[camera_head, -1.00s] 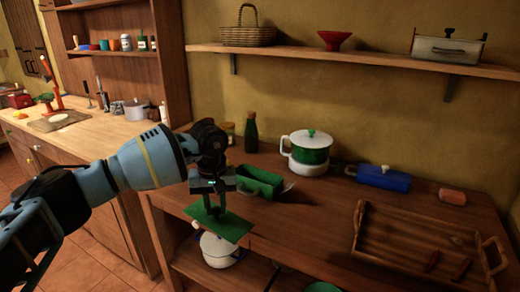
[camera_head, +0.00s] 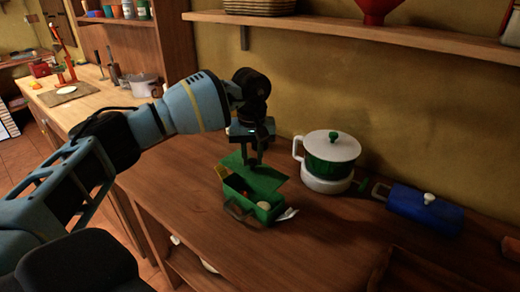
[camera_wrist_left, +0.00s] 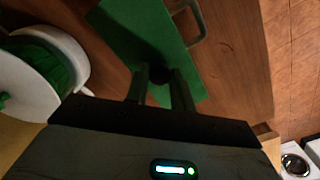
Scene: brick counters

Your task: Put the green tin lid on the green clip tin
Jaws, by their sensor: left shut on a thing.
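My left gripper (camera_head: 254,163) is shut on the green tin lid (camera_head: 268,178), a flat green plate, and holds it from above. The green clip tin (camera_head: 237,203), an open green box with a wire clip on its near side, stands on the counter just under the lid. The lid hangs over the tin's far part, roughly level; whether they touch I cannot tell. Small things show inside the tin. In the left wrist view the lid (camera_wrist_left: 140,35) spreads under the gripper (camera_wrist_left: 160,88), with its dark knob between the fingers, and hides most of the tin. My right gripper is out of view.
A white and green lidded pot (camera_head: 328,158) stands to the right of the tin, near the wall. A blue box (camera_head: 424,208) lies further right. A shelf (camera_head: 400,36) runs above the counter. The counter in front of the tin is clear.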

